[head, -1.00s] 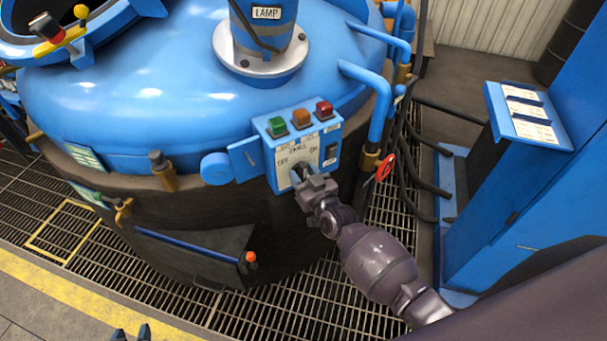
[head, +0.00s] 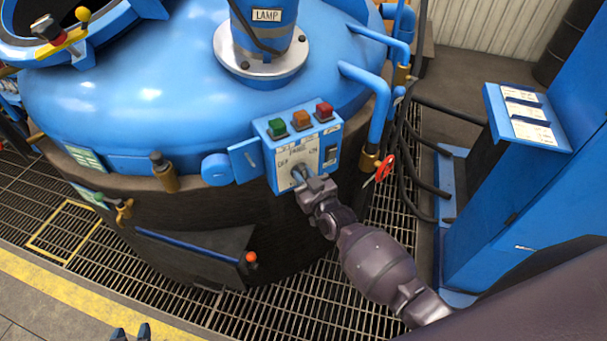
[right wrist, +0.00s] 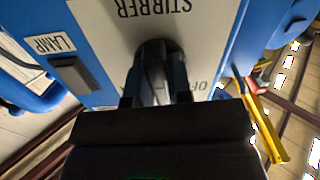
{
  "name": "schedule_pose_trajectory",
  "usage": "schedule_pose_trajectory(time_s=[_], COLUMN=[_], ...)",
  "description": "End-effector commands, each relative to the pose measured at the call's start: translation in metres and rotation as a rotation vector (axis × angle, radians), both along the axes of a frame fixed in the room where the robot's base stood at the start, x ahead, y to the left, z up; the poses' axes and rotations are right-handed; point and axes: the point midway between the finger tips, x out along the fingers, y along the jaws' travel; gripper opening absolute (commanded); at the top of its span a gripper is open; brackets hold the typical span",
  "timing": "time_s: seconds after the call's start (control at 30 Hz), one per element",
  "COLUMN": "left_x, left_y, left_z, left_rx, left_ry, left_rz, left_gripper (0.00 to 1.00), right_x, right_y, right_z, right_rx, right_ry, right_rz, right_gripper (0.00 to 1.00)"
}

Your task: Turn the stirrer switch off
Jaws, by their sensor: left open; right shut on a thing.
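The stirrer switch is a dark round knob (right wrist: 158,48) beside the upside-down STIRRER label in the right wrist view. It sits on the pale plate (head: 312,160) of a blue control box on the furnace side, with OFF at left and ON at right. My right gripper (head: 300,179) is shut on the knob and hides most of it in the head view. In the right wrist view its dark fingers (right wrist: 155,84) flank the knob. The knob's exact pointing is hard to tell. My left gripper (head: 130,333) shows only its tips at the bottom edge, apart and empty.
Green (head: 277,128), orange (head: 300,120) and red (head: 324,111) buttons top the box. A dark lamp rocker (right wrist: 76,74) is beside the knob. A red-handled valve (head: 384,169) and hoses are to the right. A blue cabinet (head: 500,220) stands further right.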

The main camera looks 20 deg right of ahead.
Motion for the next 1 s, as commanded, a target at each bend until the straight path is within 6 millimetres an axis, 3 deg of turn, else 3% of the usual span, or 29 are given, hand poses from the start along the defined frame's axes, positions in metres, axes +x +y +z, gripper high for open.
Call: schedule_pose_trajectory(time_s=[0.4, 1.0], left_x=[0.0, -0.007], left_y=[0.0, 0.001], left_z=[0.017, 0.015], left_rx=[0.0, 0.0], left_ry=[-0.003, 0.014], left_rz=[0.0, 0.004], left_gripper=[0.43, 0.43], right_x=[0.0, -0.001], right_y=[0.0, 0.001], right_z=[0.0, -0.001], right_rx=[-0.329, -0.663], right_ry=[-0.068, -0.138], right_rz=[0.0, 0.001], right_gripper=[0.0, 0.0])
